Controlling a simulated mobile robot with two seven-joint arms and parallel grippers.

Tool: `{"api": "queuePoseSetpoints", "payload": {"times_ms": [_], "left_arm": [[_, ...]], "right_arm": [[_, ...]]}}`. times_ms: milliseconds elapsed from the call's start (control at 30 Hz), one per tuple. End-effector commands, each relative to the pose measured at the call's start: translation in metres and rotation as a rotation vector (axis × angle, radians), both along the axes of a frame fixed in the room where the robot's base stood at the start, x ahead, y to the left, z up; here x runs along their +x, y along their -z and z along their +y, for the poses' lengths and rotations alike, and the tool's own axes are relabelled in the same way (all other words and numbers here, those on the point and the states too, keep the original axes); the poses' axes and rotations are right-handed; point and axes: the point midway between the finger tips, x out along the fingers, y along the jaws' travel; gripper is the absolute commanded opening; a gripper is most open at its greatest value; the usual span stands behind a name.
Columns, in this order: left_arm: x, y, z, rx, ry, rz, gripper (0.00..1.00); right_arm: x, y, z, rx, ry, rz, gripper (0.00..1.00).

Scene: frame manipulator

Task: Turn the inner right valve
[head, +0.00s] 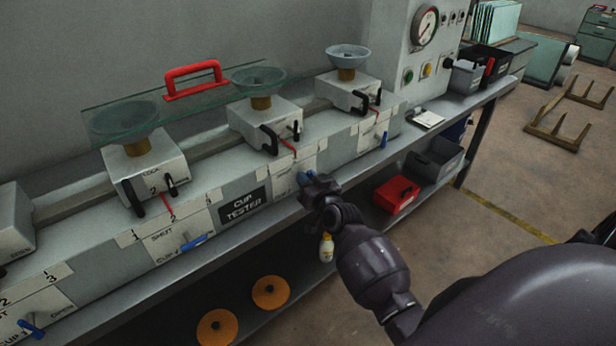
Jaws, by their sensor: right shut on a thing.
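The cup tester bench carries a row of blue-handled valves on its front panel. My right gripper (314,188) is shut on the blue handle of the inner right valve (304,177), right of the "CUP TESTER" plate (244,205). The gripper covers much of this handle, so its exact angle is hard to tell. The inner left valve (196,242) has its blue handle tilted slightly up to the right. The far left valve (32,328) points down to the right. The far right valve (384,139) shows a small blue handle. My left gripper is not in view.
Cup units with black levers stand above the valves. A lower shelf holds orange discs (270,292), a yellow-white bottle (326,248), a red bin (396,194) and a black bin (434,162).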

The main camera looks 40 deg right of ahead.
Motion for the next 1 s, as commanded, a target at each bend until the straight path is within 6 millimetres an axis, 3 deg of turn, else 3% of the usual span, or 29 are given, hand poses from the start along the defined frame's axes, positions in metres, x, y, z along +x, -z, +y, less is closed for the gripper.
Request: {"api": "queuePoseSetpoints", "payload": {"times_ms": [100,500,1000], "left_arm": [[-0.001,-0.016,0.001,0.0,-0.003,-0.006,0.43],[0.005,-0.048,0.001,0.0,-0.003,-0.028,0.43],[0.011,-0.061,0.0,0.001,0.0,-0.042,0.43]], "right_arm": [[0.0,-0.005,-0.001,0.102,-0.001,0.007,0.0],[0.001,-0.002,-0.005,0.48,0.0,0.037,0.0],[0.001,0.005,-0.008,0.952,0.0,0.074,0.0]]}}
